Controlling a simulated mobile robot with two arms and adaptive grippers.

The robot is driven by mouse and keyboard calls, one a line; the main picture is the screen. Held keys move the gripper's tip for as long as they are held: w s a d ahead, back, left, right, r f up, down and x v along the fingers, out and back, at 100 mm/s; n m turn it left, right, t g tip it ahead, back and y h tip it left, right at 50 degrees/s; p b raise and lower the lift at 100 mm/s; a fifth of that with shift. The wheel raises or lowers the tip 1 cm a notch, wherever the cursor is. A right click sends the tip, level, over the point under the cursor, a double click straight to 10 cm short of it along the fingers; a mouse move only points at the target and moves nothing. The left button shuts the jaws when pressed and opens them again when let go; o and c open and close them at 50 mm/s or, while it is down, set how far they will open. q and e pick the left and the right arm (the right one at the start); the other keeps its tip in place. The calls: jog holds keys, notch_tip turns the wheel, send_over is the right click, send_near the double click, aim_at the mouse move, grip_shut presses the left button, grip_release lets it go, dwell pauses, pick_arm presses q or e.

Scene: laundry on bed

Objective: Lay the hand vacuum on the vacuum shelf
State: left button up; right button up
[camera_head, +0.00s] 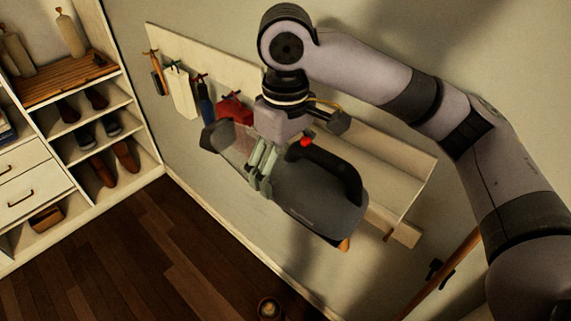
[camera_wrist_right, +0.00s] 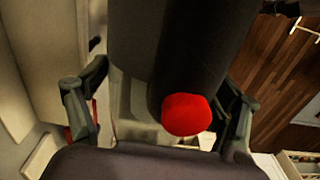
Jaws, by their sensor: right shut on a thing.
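The hand vacuum (camera_head: 318,196) is dark grey with a clear nozzle, a black handle and a red button. My right gripper (camera_head: 262,170) is shut on it and holds it in the air in front of the wall. In the right wrist view the vacuum's red button (camera_wrist_right: 186,114) shows between the fingers of my right gripper (camera_wrist_right: 160,118). A pale wall shelf (camera_head: 408,182), which looks like the vacuum shelf, is behind and right of the vacuum. The vacuum and my arm hide part of it. My left gripper is not in view.
A pegboard rail (camera_head: 215,58) with several hanging tools is on the wall at left. A white shoe cabinet (camera_head: 143,140) stands at far left. A wooden pole (camera_head: 440,272) leans at lower right. Dark wooden floor (camera_head: 165,250) is mostly clear.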

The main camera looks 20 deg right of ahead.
jog(key=shift+s+a+r, duration=0.15)
jog(key=shift+a+r, duration=0.15)
jog(key=shift+a, duration=0.15)
jog(key=d, duration=0.1)
jog(key=w+d, duration=0.1)
jog(key=d, duration=0.1)
jog(key=w+d, duration=0.1)
jog(key=shift+w+d+f, duration=0.2)
jog(key=shift+f, duration=0.1)
jog(key=w+d, duration=0.2)
jog(key=d, duration=0.2)
jog(key=w+d+f, duration=0.1)
jog(key=w+d, duration=0.2)
jog(key=d, duration=0.1)
jog(key=w+d, duration=0.2)
jog(key=d, duration=0.2)
jog(key=shift+w+d+f, duration=0.2)
jog(key=shift+d+f, duration=0.05)
jog(key=shift+f, duration=0.15)
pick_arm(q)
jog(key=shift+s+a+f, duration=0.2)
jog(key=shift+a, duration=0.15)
pick_arm(e)
jog(key=shift+f, duration=1.05)
